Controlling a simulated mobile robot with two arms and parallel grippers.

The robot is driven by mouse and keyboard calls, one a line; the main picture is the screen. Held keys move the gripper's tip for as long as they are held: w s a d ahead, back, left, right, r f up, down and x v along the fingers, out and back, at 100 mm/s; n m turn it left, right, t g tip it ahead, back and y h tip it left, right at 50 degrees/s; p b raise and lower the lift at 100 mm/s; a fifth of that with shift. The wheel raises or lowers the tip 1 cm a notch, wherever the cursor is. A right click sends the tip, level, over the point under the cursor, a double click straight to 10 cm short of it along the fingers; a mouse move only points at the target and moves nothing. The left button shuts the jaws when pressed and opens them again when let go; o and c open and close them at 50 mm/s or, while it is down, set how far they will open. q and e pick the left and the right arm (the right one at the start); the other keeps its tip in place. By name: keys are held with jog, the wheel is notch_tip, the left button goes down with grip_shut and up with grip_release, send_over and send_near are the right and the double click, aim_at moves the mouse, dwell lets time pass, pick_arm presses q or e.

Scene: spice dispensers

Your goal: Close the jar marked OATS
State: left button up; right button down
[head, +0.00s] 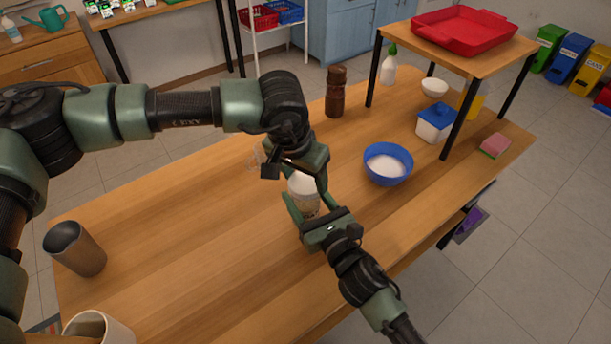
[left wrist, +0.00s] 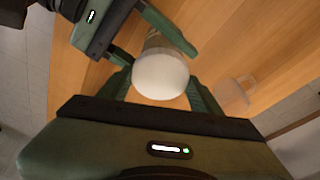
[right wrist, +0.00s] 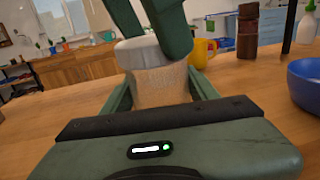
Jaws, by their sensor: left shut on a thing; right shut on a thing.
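A jar with a beige, grainy-looking body (head: 305,206) and a white lid (head: 302,184) stands upright near the middle of the table. I cannot read a label on it. My left gripper (head: 306,180) comes from above and is shut on the lid, which fills the space between its fingers in the left wrist view (left wrist: 160,76). My right gripper (head: 308,210) is shut around the jar's body from the near side. In the right wrist view the lid (right wrist: 138,50) sits on top of the body (right wrist: 160,86), partly hidden by the left fingers (right wrist: 153,25).
A blue bowl of white contents (head: 388,165) stands right of the jar. A brown mill (head: 336,92) is behind, a yellow mug (right wrist: 201,52) shows beyond the jar, and a clear vessel (left wrist: 236,94) stands nearby. A raised stand (head: 462,42) carries a red tray. The table's left part is mostly bare.

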pick_arm(q)
jog(key=shift+m, duration=1)
jog(key=o, duration=1.3)
jog(key=shift+r, duration=2.25)
jog(key=shift+c, duration=0.3)
